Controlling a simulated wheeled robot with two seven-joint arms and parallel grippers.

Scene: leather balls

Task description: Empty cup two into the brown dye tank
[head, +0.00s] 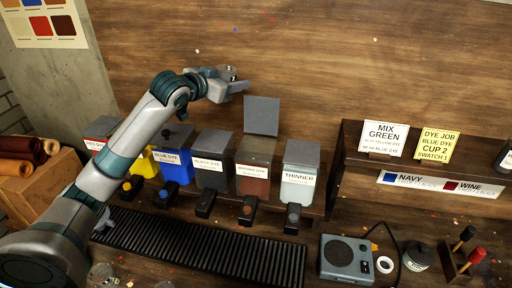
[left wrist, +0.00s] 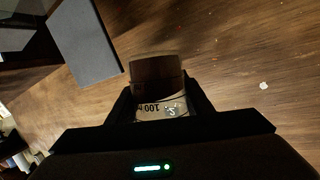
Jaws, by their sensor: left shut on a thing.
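My left gripper (head: 238,84) is raised high in front of the wooden wall, above and slightly left of the brown dye tank (head: 252,178). It is shut on a small clear cup (head: 227,73), which is tiny in the head view. In the left wrist view the cup (left wrist: 152,108) sits between the fingers (left wrist: 157,112), with an upside-down 100 marking. A grey lid (head: 262,116) stands raised behind the brown dye tank; a grey panel (left wrist: 84,40) also shows in the left wrist view. My right gripper is not in view.
The blue (head: 173,168), black (head: 210,168) and thinner (head: 298,180) tanks stand in the same row with lids down. A black ribbed tray (head: 210,252) lies in front. A grey-blue device (head: 347,258) and a signed shelf (head: 420,172) are at right. Clear cups (head: 102,273) stand at lower left.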

